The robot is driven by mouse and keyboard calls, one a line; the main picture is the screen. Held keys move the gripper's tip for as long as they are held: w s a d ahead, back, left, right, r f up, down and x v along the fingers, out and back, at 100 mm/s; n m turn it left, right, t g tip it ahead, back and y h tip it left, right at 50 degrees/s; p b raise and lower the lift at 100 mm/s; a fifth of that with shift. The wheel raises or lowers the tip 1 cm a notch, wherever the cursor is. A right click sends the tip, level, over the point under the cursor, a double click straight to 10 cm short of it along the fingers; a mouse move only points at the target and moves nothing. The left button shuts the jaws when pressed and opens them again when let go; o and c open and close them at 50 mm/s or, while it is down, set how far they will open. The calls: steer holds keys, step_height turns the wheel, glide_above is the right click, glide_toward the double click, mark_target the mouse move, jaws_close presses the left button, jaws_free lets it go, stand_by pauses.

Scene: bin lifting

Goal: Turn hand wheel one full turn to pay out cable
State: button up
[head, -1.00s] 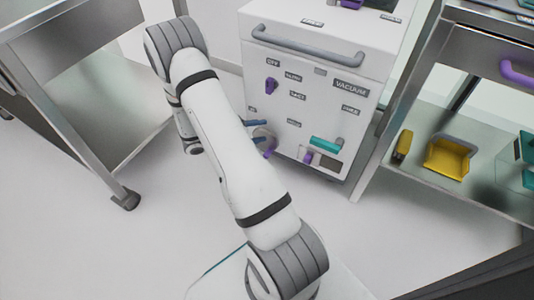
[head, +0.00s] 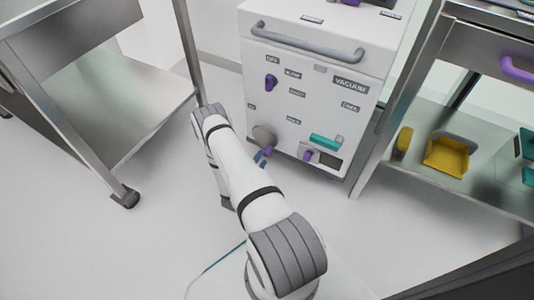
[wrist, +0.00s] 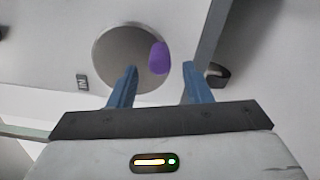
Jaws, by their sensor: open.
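The hand wheel (head: 264,134) is a grey disc low on the left of the white cabinet's front. Its purple handle (head: 270,149) sticks out at the lower right of the disc in the head view. In the wrist view the wheel (wrist: 112,58) is ahead of my gripper, with the purple handle (wrist: 159,58) on its right side. My gripper (wrist: 160,86) is open, its blue fingers pointing at the wheel; the handle appears between and beyond the fingertips. In the head view the blue fingertips (head: 260,158) show just below the wheel. I see no contact.
The white cabinet (head: 315,85) also carries a purple knob (head: 271,82), a teal handle (head: 325,142) and another purple knob (head: 308,155). A metal table (head: 150,100) stands left and a metal shelf (head: 450,175) with yellow bins right. The floor in front is clear.

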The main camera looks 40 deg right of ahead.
mark_target(265, 155)
steer(key=b+x, duration=0.1)
steer(key=x, duration=0.4)
steer(key=shift+c, duration=0.2)
steer(key=c, duration=0.9)
steer(key=shift+d, duration=0.1)
jaws_close()
steer(key=shift+s, duration=0.1)
